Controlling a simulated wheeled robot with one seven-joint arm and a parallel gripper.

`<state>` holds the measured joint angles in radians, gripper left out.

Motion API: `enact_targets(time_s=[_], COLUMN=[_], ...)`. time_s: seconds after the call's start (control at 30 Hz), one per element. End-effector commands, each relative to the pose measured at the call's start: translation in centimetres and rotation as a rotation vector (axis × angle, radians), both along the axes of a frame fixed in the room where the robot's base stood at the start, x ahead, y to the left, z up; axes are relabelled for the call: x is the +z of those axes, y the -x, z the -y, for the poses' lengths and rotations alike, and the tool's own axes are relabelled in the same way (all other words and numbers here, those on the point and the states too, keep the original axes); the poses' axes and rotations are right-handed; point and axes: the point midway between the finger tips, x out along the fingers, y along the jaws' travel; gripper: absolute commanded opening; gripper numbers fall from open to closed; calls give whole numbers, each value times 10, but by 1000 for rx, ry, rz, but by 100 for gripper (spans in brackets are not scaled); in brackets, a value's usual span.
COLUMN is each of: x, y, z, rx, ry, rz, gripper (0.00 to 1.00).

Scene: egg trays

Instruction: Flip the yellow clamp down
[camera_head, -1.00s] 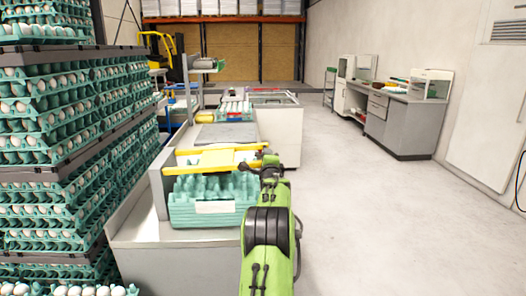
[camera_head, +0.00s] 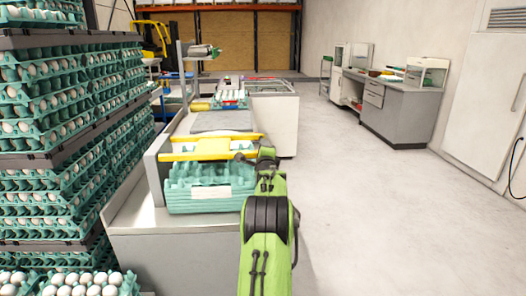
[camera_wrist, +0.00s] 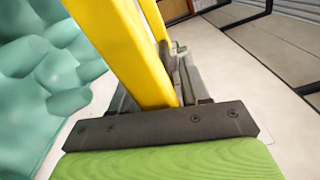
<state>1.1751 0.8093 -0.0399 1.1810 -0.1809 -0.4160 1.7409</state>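The yellow clamp (camera_head: 212,156) lies across the top of a stack of teal egg trays (camera_head: 212,204) in the head view. It has a front bar and a back bar. My gripper (camera_head: 262,154) is at the right end of the clamp, at about the height of the bars. In the wrist view, a yellow bar (camera_wrist: 128,52) runs down to my gripper (camera_wrist: 165,88), with dark finger parts beside and behind it. The bar hides much of the fingers, so I cannot tell whether they grip it. The teal trays (camera_wrist: 45,70) also show at left there.
Tall stacks of egg trays with white eggs (camera_head: 65,130) stand close at left. The tray stack rests on a grey metal bench (camera_head: 140,235). A grey cabinet (camera_head: 395,110) stands along the right wall. The floor (camera_head: 400,220) at right is clear.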

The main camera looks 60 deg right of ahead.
Motion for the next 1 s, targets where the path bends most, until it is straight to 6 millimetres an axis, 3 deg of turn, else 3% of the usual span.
enact_targets(time_s=[0.27, 0.8, 1.0], x=[-1, 1, 0], y=[10, 71, 81], z=[-16, -118, -136], rx=[0, -2, 0], ry=[-5, -1, 0], rz=[-3, 1, 1], gripper=[42, 42, 42])
